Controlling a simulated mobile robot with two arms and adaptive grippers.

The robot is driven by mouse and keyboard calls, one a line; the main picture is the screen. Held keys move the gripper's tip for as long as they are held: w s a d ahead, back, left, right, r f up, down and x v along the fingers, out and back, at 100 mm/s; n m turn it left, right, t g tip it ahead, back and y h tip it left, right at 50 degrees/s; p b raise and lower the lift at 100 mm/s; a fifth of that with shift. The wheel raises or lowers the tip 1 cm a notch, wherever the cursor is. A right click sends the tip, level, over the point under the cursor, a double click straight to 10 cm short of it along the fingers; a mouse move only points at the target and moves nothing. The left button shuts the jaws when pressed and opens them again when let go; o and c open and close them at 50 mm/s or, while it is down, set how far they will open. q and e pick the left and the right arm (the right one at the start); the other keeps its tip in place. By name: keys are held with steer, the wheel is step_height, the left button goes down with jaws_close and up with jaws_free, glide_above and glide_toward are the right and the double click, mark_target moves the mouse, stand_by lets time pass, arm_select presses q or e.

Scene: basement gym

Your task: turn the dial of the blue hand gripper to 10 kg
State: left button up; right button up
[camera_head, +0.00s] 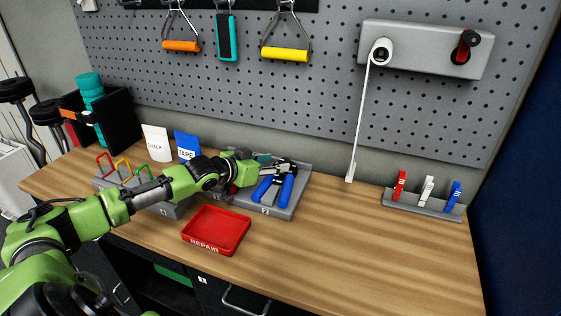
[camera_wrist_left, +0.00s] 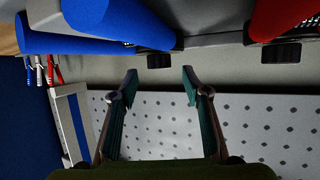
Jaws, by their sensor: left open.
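The blue hand gripper (camera_head: 286,190) rests on a grey tray (camera_head: 290,209) on the bench, its two blue handles pointing towards me. In the left wrist view its blue handles (camera_wrist_left: 110,18) show at the upper left, with a small black ribbed knob (camera_wrist_left: 160,61) beside them. My left gripper (camera_head: 278,165) is over the far end of the blue hand gripper. In the wrist view its two teal-lined fingers (camera_wrist_left: 159,76) are open and apart, with the knob just beyond and between their tips. Contact cannot be told. Any dial marking is unreadable. My right gripper is not in view.
A red handle (camera_wrist_left: 285,15) with another black knob is close by in the wrist view. A red REPAIR tray (camera_head: 216,231) stands in front. A rack of coloured clips (camera_head: 424,204) is at the right. The pegboard (camera_head: 300,85) rises behind. The bench's front right is clear.

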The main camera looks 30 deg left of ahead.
mark_target(284, 161)
arm_select(q)
steer(key=shift+x, duration=1.9)
steer(key=shift+r, duration=0.1)
steer(key=c, duration=1.1)
